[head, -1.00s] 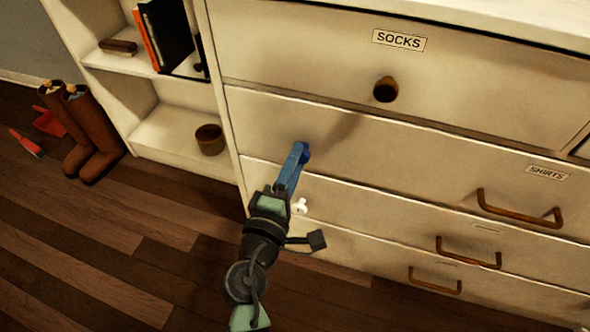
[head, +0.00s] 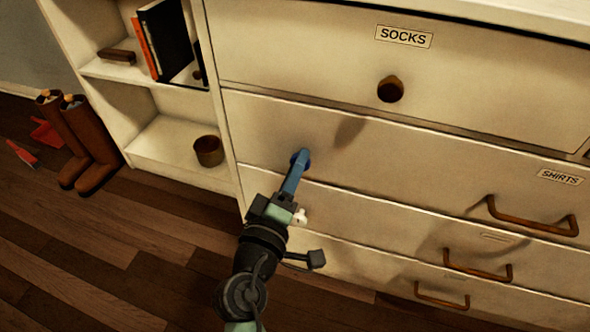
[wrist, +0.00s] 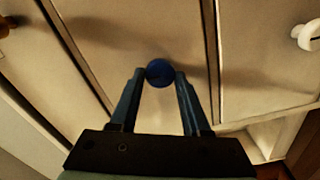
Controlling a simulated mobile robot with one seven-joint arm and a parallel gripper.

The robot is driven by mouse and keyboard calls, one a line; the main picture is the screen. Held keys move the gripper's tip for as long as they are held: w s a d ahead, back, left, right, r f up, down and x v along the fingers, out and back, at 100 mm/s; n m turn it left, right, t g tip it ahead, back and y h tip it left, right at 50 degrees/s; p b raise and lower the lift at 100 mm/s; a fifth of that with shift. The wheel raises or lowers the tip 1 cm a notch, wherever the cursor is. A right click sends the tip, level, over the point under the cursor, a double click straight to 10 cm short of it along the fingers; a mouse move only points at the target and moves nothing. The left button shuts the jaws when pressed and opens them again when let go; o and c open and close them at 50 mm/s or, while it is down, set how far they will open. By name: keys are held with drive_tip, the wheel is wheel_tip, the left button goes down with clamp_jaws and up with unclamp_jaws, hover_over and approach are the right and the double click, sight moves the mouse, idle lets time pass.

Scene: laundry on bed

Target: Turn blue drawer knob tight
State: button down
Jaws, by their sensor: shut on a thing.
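The blue knob (head: 301,158) is on the left part of the SHIRTS drawer front (head: 400,160), below the SOCKS drawer. It shows as a round blue disc (wrist: 159,73) in the wrist view. My gripper (head: 298,165) reaches up to it from below, its blue fingers covering part of the knob in the head view. In the wrist view my gripper (wrist: 160,78) has one finger on each side of the knob, shut on it. How tight the knob sits cannot be told.
The brown SOCKS knob (head: 390,89) sticks out above right. Brown bar handles (head: 532,215) are at the right. A white knob (head: 299,216) is just below my fingers. Left stand an open shelf with a brown cup (head: 208,151) and boots (head: 88,145) on the floor.

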drive_tip(key=shift+c, duration=1.9)
unclamp_jaws()
drive_tip(key=p+v, duration=0.2)
drive_tip(key=v, duration=1.1)
